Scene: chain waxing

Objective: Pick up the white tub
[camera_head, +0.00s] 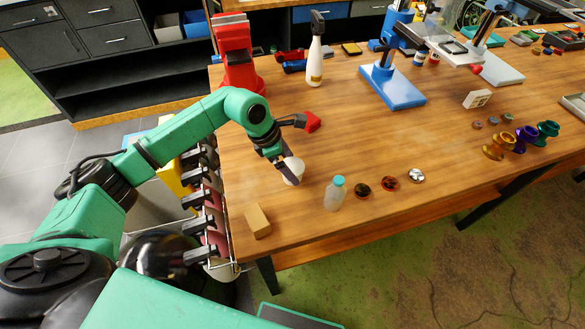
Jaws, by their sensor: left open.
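The white tub (296,165) stands on the wooden table, left of its middle. My left gripper (290,172) reaches down at the tub with its jaws open. One dark finger crosses in front of the tub and hides part of it. I cannot tell whether the fingers touch the tub. My right gripper is not in the view.
A clear bottle with a teal cap (335,193) stands close by, right of the tub. A tan block (257,221) lies near the table's front left edge. A red vise (236,55) and a white spray bottle (315,62) stand behind. The table's middle (400,140) is clear.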

